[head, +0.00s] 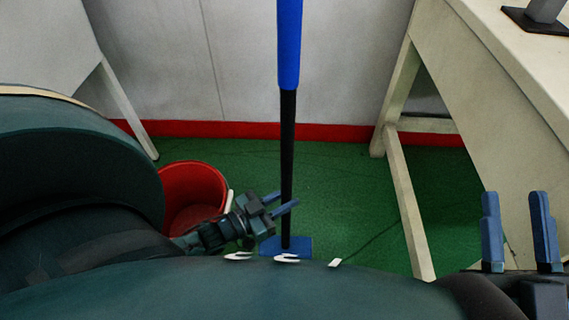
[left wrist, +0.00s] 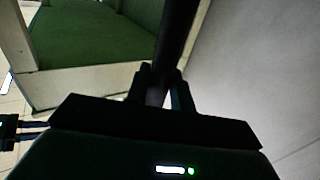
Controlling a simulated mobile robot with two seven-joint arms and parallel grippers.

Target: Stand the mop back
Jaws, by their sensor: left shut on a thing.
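The mop stands upright in the middle of the head view, with a blue upper handle (head: 288,45), a black lower pole (head: 287,160) and a blue head (head: 297,242) low on the green floor. My left gripper (head: 283,204) is at the lower part of the black pole. In the left wrist view the dark pole (left wrist: 176,45) runs between the two fingers of this gripper (left wrist: 160,85), which is shut on it. My right gripper (head: 521,225) is at the right, its fingers apart with nothing between them. My own body hides part of the floor near the mop head.
A red bucket (head: 190,190) stands on the green floor (head: 345,185) left of the mop. A pale table (head: 480,100) with slanted legs is at the right, another pale table (head: 50,45) at the left. A grey wall (head: 240,65) with a red base strip is behind.

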